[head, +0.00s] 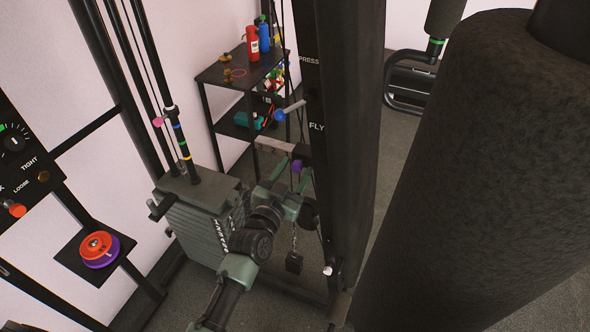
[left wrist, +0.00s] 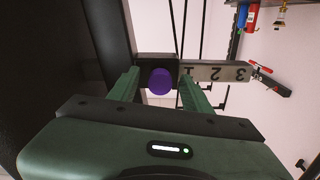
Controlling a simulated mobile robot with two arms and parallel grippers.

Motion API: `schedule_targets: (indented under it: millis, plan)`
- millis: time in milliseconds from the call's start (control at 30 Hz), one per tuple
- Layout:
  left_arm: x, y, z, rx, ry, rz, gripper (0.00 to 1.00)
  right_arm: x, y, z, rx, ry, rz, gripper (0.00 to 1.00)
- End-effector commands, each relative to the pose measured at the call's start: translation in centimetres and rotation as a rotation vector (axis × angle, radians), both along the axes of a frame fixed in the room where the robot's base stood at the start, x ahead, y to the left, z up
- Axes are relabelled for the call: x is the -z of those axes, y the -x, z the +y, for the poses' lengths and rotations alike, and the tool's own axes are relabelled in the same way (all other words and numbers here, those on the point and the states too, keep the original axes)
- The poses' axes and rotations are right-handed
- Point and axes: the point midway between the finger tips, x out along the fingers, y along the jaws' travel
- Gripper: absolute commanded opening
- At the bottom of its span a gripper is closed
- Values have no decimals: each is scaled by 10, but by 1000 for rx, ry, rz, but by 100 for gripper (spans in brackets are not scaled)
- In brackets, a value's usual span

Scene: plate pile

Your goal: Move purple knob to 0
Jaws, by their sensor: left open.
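In the left wrist view the purple knob (left wrist: 160,81) is on a black block (left wrist: 143,70) riding on a metal scale bar (left wrist: 215,71). The digits 1, 2 and 3 show upside down to the right of the block; no 0 is visible. My left gripper (head: 295,168) is open, with its green fingers on either side of the knob. In the left wrist view a gap shows on each side of the knob; depth contact cannot be told. My right gripper is not in view.
The tall dark upright (head: 350,130) stands close beside my left gripper. A weight stack (head: 200,225) is to the left. A small shelf (head: 225,72) with bottles stands behind. A large dark padded cylinder (head: 500,170) fills the right. A panel and discs (head: 97,246) are at far left.

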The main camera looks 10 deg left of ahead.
Motion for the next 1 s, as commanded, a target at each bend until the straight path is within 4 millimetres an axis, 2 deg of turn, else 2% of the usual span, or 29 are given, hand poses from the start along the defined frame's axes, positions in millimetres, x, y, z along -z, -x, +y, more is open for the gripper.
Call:
schedule_targets:
  millis: [300,433,567,1000]
  plan:
    - [3,50,10,0,-1,2,49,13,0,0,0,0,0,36]
    - [2,65,13,0,-1,1,49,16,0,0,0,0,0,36]
    - [1,72,14,0,-1,1,49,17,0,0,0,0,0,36]
    - [1,72,14,0,-1,1,49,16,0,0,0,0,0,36]
